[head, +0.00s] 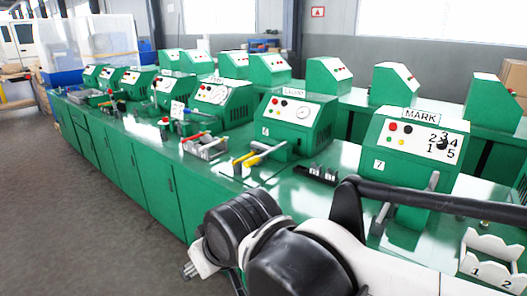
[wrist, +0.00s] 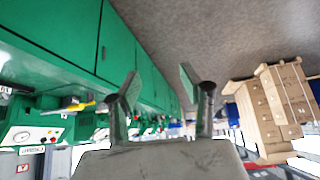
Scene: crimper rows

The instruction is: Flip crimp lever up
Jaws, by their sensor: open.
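A green machine (head: 291,120) marked 6, with a dial and a sign hard to read, stands on the bench. At its front left a lever with a yellow grip (head: 245,157) lies low, beside a pale grey bar (head: 264,154). I cannot tell for sure which is the crimp lever. The machine also shows upside down in the wrist view (wrist: 35,135), with the yellow piece (wrist: 80,106). My gripper (wrist: 160,85) is open and empty, its two fingers apart over the aisle.
The long green bench (head: 160,180) carries several similar machines; a MARK machine (head: 408,155) with a grey lever stands right. A black block (head: 316,175) and a grey tray with red handles (head: 205,146) sit near machine 6. The grey floor (head: 80,220) in front is clear.

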